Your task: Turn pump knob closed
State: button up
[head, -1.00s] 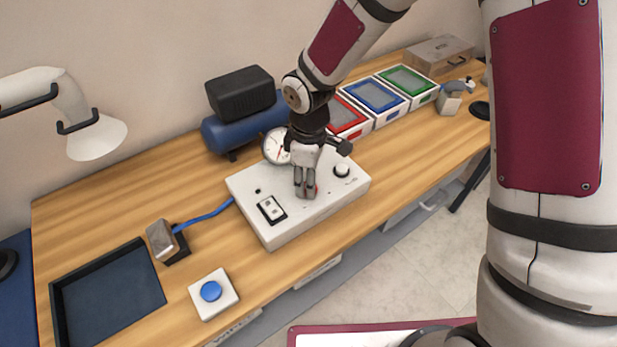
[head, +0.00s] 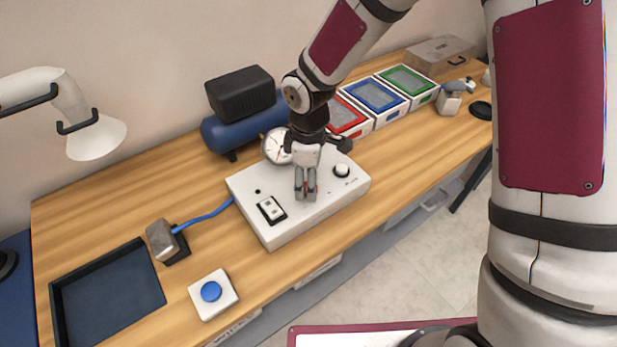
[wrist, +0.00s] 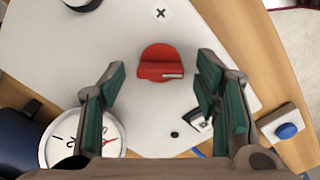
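The red pump knob (wrist: 160,64) sits on the white control box (head: 245,187), with a raised grip bar and a pale mark at one end of it. In the wrist view the knob is between and a little beyond the two fingers of my gripper (wrist: 160,85), which stand apart with clear gaps on both sides. In the head view my gripper (head: 306,194) points down over the box and hides most of the knob; only a little red shows. I cannot tell how high the fingertips are above the box.
On the box are a white-topped black knob (head: 342,171) and a rocker switch (head: 271,209). A round gauge (head: 275,147) stands behind, by a blue tank (head: 222,137). A blue button (head: 211,291) and dark tray (head: 108,295) lie left; coloured-frame trays (head: 376,97) stand right.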

notch_tip(320, 180, up, 12)
dwell(0.6)
dwell(0.5)
jog(key=s+d+r+m+t+h, duration=0.1)
jog(key=s+d+r+m, duration=0.3)
jog(key=d+r, duration=0.2)
jog(key=s+d+r+m+t, duration=0.2)
jog(key=s+d+r+m, duration=0.15)
jog(key=d+r, duration=0.25)
jog(key=s+d+r+m+t, duration=0.1)
jog(key=s+d+r+m, duration=0.1)
jog(key=s+d+m, duration=0.1)
jog(key=s+d+r+m+t+y, duration=0.1)
jog(key=s+d+r+m, duration=0.1)
jog(key=s+m, duration=0.3)
jog(key=shift+s+d+r, duration=0.2)
jog(key=shift+s+d, duration=0.4)
jog(key=shift+s, duration=1)
jog(key=shift+m, duration=0.25)
